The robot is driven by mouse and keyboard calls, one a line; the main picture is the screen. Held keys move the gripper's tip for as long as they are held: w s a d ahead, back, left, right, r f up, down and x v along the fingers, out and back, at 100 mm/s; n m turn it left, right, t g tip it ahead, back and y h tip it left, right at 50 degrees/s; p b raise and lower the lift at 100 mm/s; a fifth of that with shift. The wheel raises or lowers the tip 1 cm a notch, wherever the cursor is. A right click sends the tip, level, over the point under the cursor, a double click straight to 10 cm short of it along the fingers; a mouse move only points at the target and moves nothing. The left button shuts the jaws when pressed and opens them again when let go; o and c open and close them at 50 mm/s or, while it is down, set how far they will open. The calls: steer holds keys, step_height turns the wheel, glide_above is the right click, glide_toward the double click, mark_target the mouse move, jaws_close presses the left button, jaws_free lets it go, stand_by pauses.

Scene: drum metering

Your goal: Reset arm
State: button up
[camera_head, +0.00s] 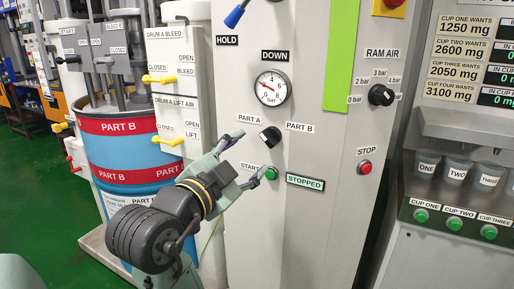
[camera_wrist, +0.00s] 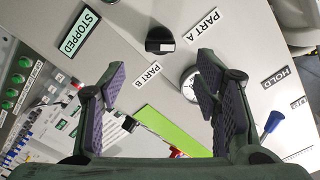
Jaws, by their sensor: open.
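My gripper (camera_head: 250,158) is open and empty in front of the pale grey panel in the head view. One fingertip overlaps the green START button (camera_head: 270,173) in the picture; I cannot tell whether they touch. The black PART A / PART B selector knob (camera_head: 270,137) is just above the fingers. In the wrist view my gripper (camera_wrist: 160,85) has its purple-padded fingers spread wide, with the selector knob (camera_wrist: 160,40) beyond the gap between them. A label reading STOPPED (camera_head: 305,182) is right of START; it also shows in the wrist view (camera_wrist: 80,33).
A red STOP button (camera_head: 365,167), a pressure gauge (camera_head: 271,88) and a RAM AIR knob (camera_head: 381,95) are on the panel. The blue and red drum (camera_head: 125,150) with yellow valve levers stands left. The cup station (camera_head: 455,190) stands right.

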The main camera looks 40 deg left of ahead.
steer(key=shift+v, duration=1)
